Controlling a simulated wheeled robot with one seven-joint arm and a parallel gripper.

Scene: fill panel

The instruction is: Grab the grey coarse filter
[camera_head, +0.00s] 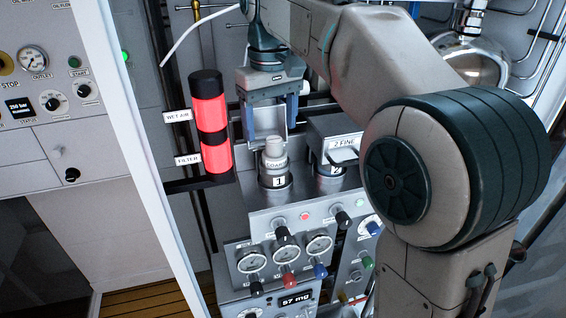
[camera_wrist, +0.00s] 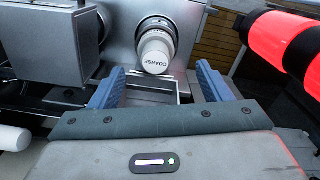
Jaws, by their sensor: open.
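The grey coarse filter (camera_head: 275,153) stands upright in the metal socket numbered 1 on the fill panel, its cover raised behind it. In the wrist view the filter (camera_wrist: 154,52) shows its round cap with the word COARSE. My gripper (camera_head: 270,122) is open and empty, above and behind the filter in the head view. In the wrist view the blue fingers of my gripper (camera_wrist: 158,88) are spread wide, with the filter beyond their tips and roughly between them. The filter's lower part is hidden inside the socket.
A box-like cover marked 2 FINE (camera_head: 338,141) sits right of the filter. A red-lit column (camera_head: 210,120) stands to the left, also close by in the wrist view (camera_wrist: 275,35). Gauges and knobs (camera_head: 288,248) fill the panel front below.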

